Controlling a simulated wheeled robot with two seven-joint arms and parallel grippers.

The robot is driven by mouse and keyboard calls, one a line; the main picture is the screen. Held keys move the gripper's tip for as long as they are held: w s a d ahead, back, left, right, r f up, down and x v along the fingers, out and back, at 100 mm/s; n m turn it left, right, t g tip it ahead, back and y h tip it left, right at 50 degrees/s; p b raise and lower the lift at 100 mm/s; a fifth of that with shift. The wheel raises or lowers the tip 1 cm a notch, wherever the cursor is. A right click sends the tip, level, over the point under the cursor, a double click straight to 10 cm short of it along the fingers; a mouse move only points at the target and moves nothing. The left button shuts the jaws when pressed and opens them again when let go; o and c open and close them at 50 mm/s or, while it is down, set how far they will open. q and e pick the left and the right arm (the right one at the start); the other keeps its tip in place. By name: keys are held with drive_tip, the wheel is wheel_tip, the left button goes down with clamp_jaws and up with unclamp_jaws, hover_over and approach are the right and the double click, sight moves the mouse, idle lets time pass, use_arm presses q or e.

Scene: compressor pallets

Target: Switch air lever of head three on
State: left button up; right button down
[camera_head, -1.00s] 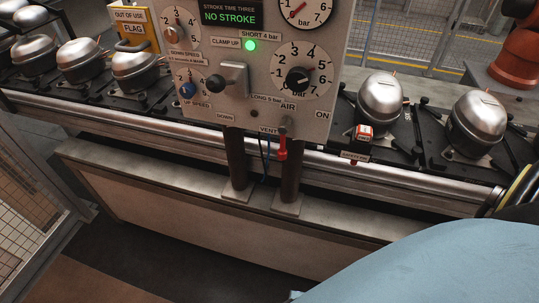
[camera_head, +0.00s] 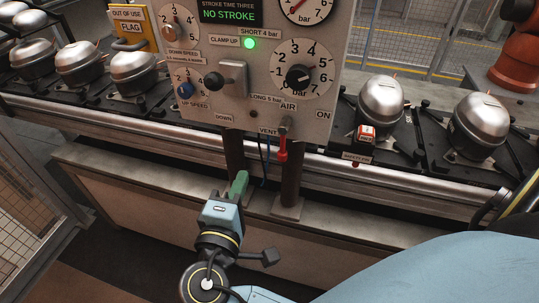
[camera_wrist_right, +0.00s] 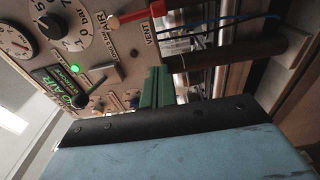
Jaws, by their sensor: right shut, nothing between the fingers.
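The red air lever (camera_head: 283,147) hangs straight down from its pivot below the word AIR on the grey control panel (camera_head: 262,107), beside the VENT label; ON is marked to its right. In the right wrist view the red lever (camera_wrist_right: 142,17) shows at the top. My right gripper (camera_head: 240,178), with green fingers, is shut and empty. It is below and left of the lever in the head view, apart from it. In the right wrist view the green fingers (camera_wrist_right: 155,88) point toward the panel's lower edge. My left gripper is not in view.
Two dark posts (camera_head: 291,180) carry the panel, with a blue hose (camera_head: 264,160) between them. A clamp knob (camera_head: 213,82) sticks out from the panel. Steel compressors (camera_head: 381,100) stand on pallets on both sides. The space in front of the long metal ledge (camera_head: 345,217) is mostly clear.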

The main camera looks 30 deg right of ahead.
sight(283, 145)
drive_tip(key=w+d+p, duration=0.1)
drive_tip(key=w+d, duration=0.2)
drive_tip(key=d, duration=0.5)
drive_tip(key=shift+w+d, duration=0.25)
drive_tip(key=shift+d, duration=0.15)
idle(0.3)
drive_tip(key=shift+s+d+n+p, duration=0.15)
drive_tip(key=shift+n+p, duration=0.25)
drive_tip(key=shift+p, duration=0.3)
